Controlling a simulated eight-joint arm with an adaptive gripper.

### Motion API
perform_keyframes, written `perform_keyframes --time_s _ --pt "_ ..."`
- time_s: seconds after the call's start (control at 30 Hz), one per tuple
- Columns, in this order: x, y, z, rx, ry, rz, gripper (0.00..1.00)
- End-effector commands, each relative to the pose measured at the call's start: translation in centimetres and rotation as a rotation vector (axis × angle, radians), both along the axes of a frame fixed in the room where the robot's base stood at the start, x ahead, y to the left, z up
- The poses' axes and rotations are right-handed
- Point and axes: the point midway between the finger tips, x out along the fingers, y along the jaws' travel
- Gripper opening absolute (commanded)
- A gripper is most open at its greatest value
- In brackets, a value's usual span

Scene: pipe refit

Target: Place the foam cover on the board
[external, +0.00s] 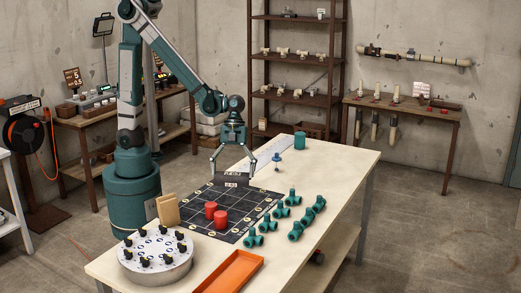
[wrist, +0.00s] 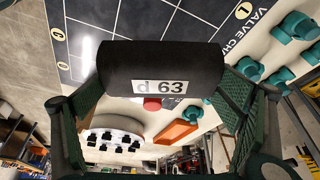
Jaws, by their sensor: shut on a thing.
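The foam cover (wrist: 165,55) is a black rounded block with a white label reading "d 63", seen close in the wrist view. It also shows as a dark piece in the external view (external: 232,179). My gripper (external: 232,177) is shut on it, with one finger at each end. The board (external: 236,206) is a dark sheet with a white grid lying on the table. The cover is at the board's far edge in the external view; whether it touches the board cannot be told. Two red cylinders (external: 216,214) stand on the board's near part.
Several teal pipe fittings (external: 296,231) stand right of the board. An orange tray (external: 230,272), a round white stand with black knobs (external: 155,256) and a tan block (external: 168,209) are nearer.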

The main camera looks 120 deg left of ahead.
Motion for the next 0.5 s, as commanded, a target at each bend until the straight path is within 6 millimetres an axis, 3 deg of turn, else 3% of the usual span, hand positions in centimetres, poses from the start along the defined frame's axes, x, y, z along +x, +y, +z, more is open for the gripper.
perform_keyframes --time_s 0.27,0.5 --pt "0.0 0.0 -0.2 0.0 0.0 0.001 0.79" --pt "0.1 0.1 -2.5 0.0 0.0 0.001 0.79"
